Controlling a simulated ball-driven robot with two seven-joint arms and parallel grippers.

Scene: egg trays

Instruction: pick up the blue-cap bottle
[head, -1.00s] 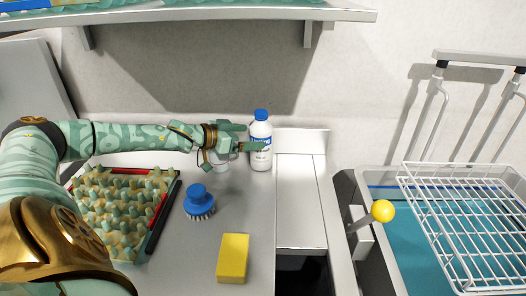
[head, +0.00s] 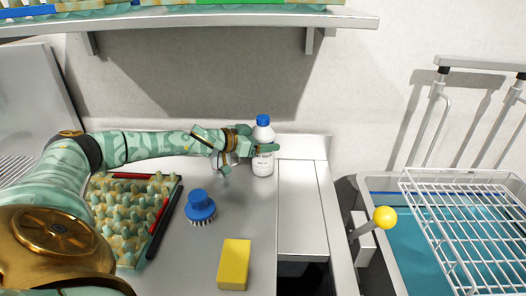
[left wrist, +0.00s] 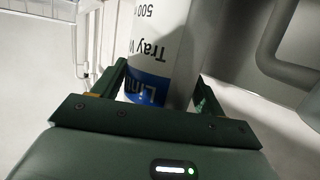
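The blue-cap bottle (head: 263,164) is white with a blue cap and stands upright at the back of the counter. My left gripper (head: 265,147) is at the bottle's upper body, one finger crossing in front of it. In the left wrist view the bottle (left wrist: 160,50) shows its label upside down between the two fingers of the left gripper (left wrist: 160,88). The fingers are apart, one on each side of the bottle, and a small gap seems to show at the right finger. My right gripper is not in view.
A blue brush (head: 200,207) and a yellow sponge (head: 234,264) lie on the counter. An egg tray (head: 163,222) is at left, under my arm. A shelf (head: 200,24) hangs above. A wire rack (head: 470,230) over a teal basin and a yellow knob (head: 385,217) are at right.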

